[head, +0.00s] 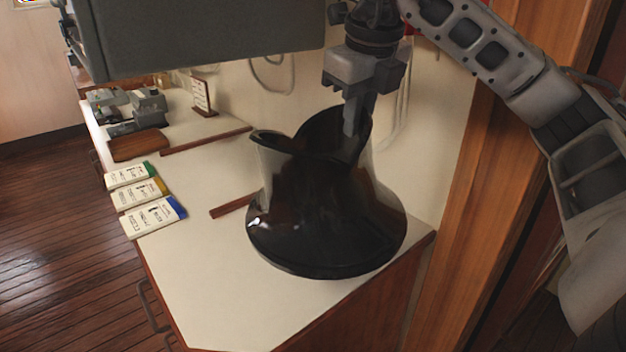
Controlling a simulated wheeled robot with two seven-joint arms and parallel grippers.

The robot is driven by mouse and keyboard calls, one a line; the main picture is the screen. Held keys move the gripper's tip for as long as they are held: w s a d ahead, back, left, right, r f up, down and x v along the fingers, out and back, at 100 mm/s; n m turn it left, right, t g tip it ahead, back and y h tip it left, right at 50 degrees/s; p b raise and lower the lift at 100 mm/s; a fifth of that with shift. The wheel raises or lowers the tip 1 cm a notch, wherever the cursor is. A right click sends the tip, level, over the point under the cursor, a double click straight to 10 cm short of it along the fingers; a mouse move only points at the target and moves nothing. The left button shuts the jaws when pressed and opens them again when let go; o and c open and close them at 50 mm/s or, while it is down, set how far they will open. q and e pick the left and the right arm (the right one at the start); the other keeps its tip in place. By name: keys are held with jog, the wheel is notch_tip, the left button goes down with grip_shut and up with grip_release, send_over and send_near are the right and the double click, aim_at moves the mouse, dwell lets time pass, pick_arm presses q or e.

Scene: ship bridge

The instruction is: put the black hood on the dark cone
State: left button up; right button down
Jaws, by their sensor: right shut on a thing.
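The black hood (325,215) is a glossy piece with a wide round lower end, a narrower neck and a notched, flared top rim. It shows in the middle of the head view, over the right end of the white counter. My right gripper (354,122) comes down from above and is shut on the wall of the hood at its top rim. The hood looks upright. I cannot tell whether its lower edge touches the counter. I cannot make out the dark cone as a separate thing. My left gripper is out of view.
A big grey box (200,38) overhangs the white counter (215,300) at upper left. Several labelled booklets (152,216), a brown block (138,145), grey devices (149,105) and a small sign (204,97) are on the counter. A wooden post (465,200) stands close at right. The counter's front left is clear.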

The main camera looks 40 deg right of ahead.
jog(key=p, duration=0.1)
send_over(338, 158)
jog(key=shift+d+x, duration=0.25)
jog(key=shift+x, duration=0.9)
jog(key=shift+w+d+f+p, duration=0.15)
jog(key=shift+w+d+f, duration=0.1)
jog(key=shift+w+f, duration=1)
jog(key=shift+w+d+f+p, duration=0.2)
jog(key=shift+w+f, duration=0.4)
jog(key=shift+f, duration=1.25)
jog(key=shift+w+d+f+p, duration=0.1)
jog(key=shift+w+d+f, duration=0.15)
jog(key=shift+w+f, duration=1)
jog(key=shift+s+f, duration=0.3)
jog(key=c, duration=1.5)
grip_release()
